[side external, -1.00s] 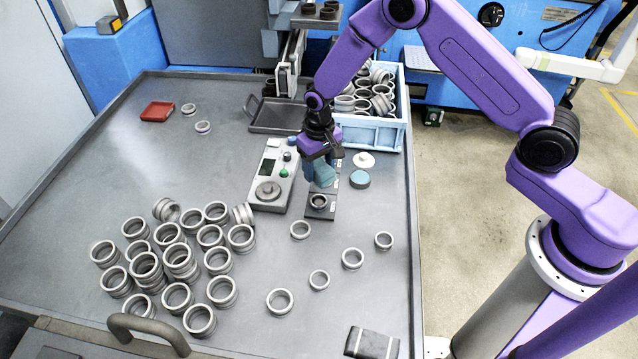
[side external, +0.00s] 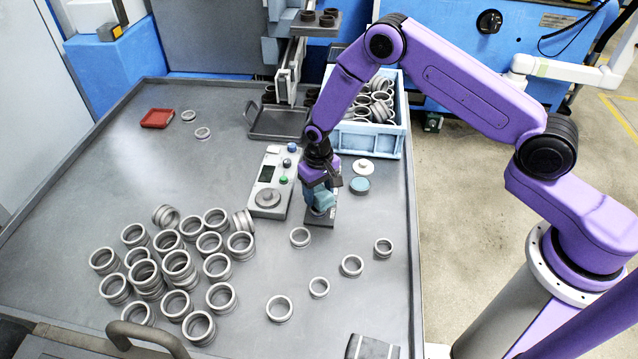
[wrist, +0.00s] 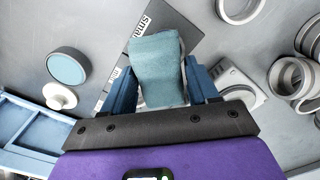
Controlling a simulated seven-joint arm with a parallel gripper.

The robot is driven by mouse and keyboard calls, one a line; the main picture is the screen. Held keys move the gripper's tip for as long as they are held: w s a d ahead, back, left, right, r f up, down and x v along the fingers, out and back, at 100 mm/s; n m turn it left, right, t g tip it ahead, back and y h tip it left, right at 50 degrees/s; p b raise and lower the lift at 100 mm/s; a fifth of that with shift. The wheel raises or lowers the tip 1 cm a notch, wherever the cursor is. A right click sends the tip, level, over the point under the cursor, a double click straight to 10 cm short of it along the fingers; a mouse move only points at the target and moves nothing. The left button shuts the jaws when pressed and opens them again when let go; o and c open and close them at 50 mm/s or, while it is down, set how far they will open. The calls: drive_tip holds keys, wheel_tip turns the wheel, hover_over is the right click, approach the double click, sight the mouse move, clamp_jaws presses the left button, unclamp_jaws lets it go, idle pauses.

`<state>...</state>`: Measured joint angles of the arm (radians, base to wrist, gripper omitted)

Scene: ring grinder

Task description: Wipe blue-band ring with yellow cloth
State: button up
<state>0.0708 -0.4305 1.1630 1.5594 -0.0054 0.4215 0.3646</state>
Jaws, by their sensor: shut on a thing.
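My gripper (side external: 318,180) is shut on a blue-green, soft-looking block (side external: 320,199), which also shows between the fingers in the wrist view (wrist: 158,68). No yellow cloth shows; this held piece is the only cloth-like thing. It is low over the front end of a dark labelled plate (side external: 322,221), whose "small" and "mid" labels show in the wrist view (wrist: 150,14). The single ring on that plate is hidden, or nearly so, behind the held piece. I cannot tell whether they touch, and no blue band is visible.
A grey device with buttons (side external: 268,197) stands just left of the plate. A blue-topped disc (side external: 359,185) and a white knobbed disc (side external: 363,167) lie to its right. Many loose grey rings (side external: 178,263) crowd the left front. A blue crate of rings (side external: 378,140) stands behind.

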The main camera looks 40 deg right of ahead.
sight(318, 198)
drive_tip(key=shift+f, duration=0.7)
drive_tip(key=shift+s+a, duration=0.25)
drive_tip(key=shift+a, duration=0.05)
drive_tip(key=shift+c, duration=0.5)
drive_tip(key=shift+s+a+f, duration=0.1)
drive_tip(key=shift+s+a, duration=0.7)
drive_tip(key=shift+s, duration=0.05)
drive_tip(key=shift+w+d, duration=0.9)
drive_tip(key=shift+s+a, duration=0.9)
drive_tip(key=shift+s, duration=0.05)
drive_tip(key=shift+w+d, duration=1.15)
drive_tip(key=shift+s+a, duration=1)
drive_tip(key=shift+w+d, duration=0.85)
drive_tip(key=shift+w, duration=0.05)
drive_tip(key=shift+w+d, duration=0.15)
drive_tip(key=shift+r, duration=4.1)
